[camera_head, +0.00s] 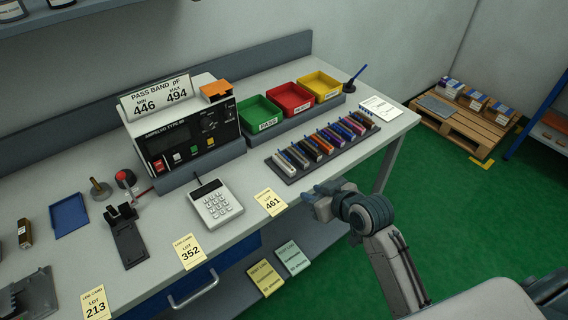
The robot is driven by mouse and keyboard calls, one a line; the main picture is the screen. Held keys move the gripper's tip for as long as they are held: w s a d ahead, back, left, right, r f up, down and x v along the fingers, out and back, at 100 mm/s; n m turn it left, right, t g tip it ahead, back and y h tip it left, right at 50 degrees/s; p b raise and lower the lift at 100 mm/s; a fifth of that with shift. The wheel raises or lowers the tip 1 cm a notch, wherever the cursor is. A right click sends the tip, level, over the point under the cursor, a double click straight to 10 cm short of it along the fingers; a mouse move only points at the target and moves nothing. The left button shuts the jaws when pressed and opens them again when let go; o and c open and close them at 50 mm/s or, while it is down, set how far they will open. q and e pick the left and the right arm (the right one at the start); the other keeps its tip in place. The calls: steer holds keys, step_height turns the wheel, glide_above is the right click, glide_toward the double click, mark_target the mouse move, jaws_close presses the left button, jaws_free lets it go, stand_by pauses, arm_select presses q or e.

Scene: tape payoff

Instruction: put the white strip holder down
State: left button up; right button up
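A dark rack (283,174) on the bench's right part holds a row of strip holders in several colours. A pale one (296,157) lies near the rack's left end; whether it is the white strip holder is too small to tell. My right gripper (312,200) is at the bench's front edge, just in front of the rack and apart from it. Its fingers point left, and the frame does not show whether they are open or shut. No white holder is clearly visible in it. My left gripper is not in view.
Green (257,112), red (290,99) and yellow (321,86) bins stand behind the rack. A meter (185,135), a keypad (216,203), a black fixture (127,237) and lot cards (189,252) occupy the bench. A pallet (470,121) stands on the floor at right.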

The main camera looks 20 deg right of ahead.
steer(key=t+y, duration=0.1)
steer(key=t, duration=0.1)
glide_toward(284, 155)
steer(key=shift+f, duration=0.15)
steer(key=p+x, duration=0.1)
steer(key=x, duration=0.3)
steer(key=shift+w+a, duration=0.15)
steer(key=shift+w, duration=0.05)
steer(key=shift+w+a+f, duration=0.1)
steer(key=shift+w+f, duration=0.1)
steer(key=shift+w, duration=0.05)
steer(key=shift+w+a+f+p, duration=0.1)
steer(key=shift+w+p, duration=0.45)
steer(key=shift+w, duration=0.05)
steer(key=p+x, duration=0.1)
steer(key=x, duration=0.2)
steer(key=shift+w, duration=0.1)
steer(key=shift+w+a+f, duration=0.1)
steer(key=shift+w+f, duration=0.25)
jaws_close()
